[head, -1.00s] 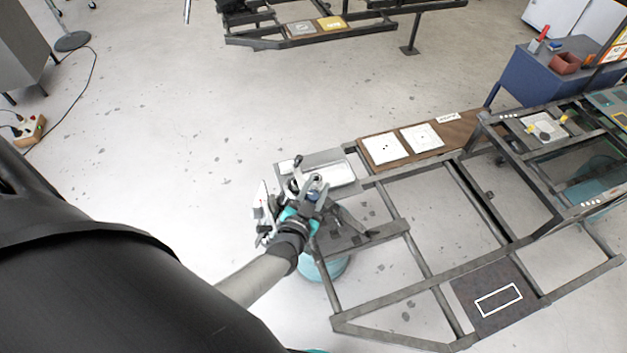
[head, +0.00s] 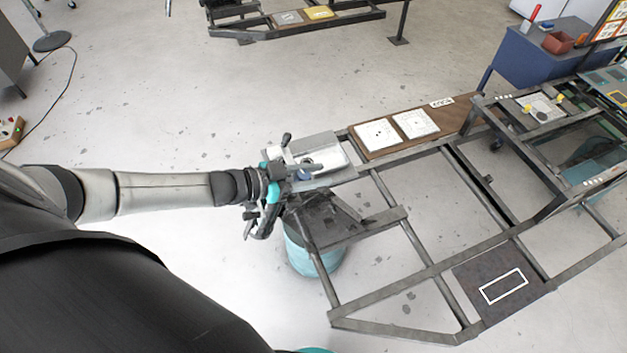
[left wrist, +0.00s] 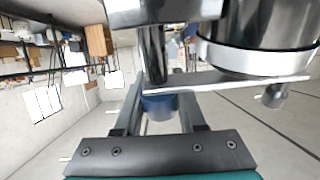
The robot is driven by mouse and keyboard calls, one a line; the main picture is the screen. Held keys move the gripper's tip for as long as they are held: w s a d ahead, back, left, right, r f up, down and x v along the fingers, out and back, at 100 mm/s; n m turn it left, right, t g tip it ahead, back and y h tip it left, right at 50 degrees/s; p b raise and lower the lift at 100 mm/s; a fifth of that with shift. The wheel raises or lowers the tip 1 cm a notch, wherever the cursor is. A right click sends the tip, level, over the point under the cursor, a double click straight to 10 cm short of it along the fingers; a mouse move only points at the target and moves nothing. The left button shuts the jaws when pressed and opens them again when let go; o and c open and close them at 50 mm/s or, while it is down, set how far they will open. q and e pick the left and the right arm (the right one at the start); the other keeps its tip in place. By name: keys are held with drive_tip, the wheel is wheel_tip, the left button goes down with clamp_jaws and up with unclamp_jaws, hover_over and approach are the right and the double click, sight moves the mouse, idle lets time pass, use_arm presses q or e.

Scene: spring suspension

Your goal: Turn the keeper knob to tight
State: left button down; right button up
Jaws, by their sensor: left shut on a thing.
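The keeper knob is a small blue cylinder and shows in the left wrist view (left wrist: 160,106) below a grey metal bar. My left gripper (left wrist: 161,98) has one finger on each side of it and is shut on it. In the head view my left gripper (head: 296,174) is at the near left corner of the frame, beside a pale grey tray. A bit of blue between the jaws there is the knob (head: 304,175), mostly hidden. I cannot read any tight mark. My right gripper is not in view.
A large metal cylinder with a pale band (left wrist: 262,45) is close above the fingers. The pale tray (head: 328,148) and dark frame rails (head: 400,272) lie to the right. A teal drum (head: 312,258) stands below.

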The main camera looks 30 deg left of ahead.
use_arm(q)
drive_tip(key=m+g+h+b, duration=0.1)
drive_tip(key=g+h+b, duration=0.1)
drive_tip(key=b, duration=0.1)
drive_tip(key=shift+s+d+f+m+g+h, duration=0.1)
drive_tip(key=shift+s+d+m+g+h, duration=0.1)
drive_tip(key=shift+m+g+h, duration=0.2)
drive_tip(key=shift+s+d+m+g+h+b, duration=0.2)
drive_tip(key=shift+m+g+h+b, duration=0.4)
drive_tip(key=shift+g+b, duration=0.25)
drive_tip(key=shift+r, duration=0.2)
drive_tip(key=shift+d, duration=0.1)
drive_tip(key=c, duration=0.5)
unclamp_jaws()
drive_tip(key=b+v, duration=0.1)
drive_tip(key=v, duration=1.4)
drive_tip(key=shift+a, duration=0.25)
drive_tip(key=shift+f, duration=0.1)
